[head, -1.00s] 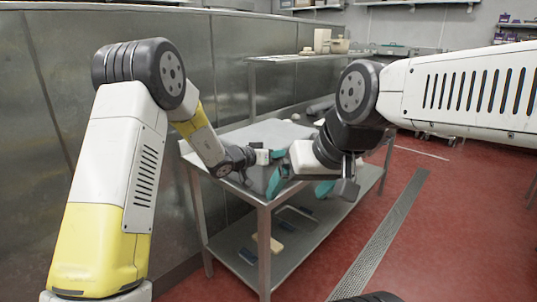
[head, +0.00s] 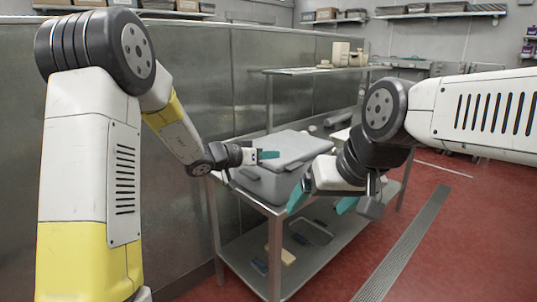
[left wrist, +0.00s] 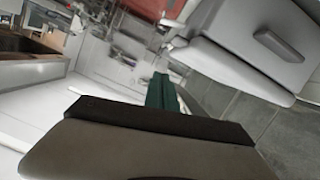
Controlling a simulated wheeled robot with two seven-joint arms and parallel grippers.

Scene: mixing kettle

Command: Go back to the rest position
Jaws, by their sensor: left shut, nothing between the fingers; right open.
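My left gripper (head: 268,154) is at the end of the arm from the left, with its teal fingers together and nothing between them. It is beside a grey flat-topped thing (head: 292,146) on the steel table (head: 279,211). In the left wrist view its teal fingers (left wrist: 162,92) show closed, with a grey body with a handle (left wrist: 270,45) at the upper right. My right gripper (head: 322,203) points down near the table's right side, with its teal fingers spread and empty. Whether either gripper touches the table cannot be told.
The table's lower shelf (head: 245,262) holds a tray (head: 312,232) and small items. A steel wall (head: 100,60) runs close along the left. A higher steel shelf (head: 310,70) stands behind. Red floor (head: 465,240) with a drain grate (head: 405,245) is clear at right.

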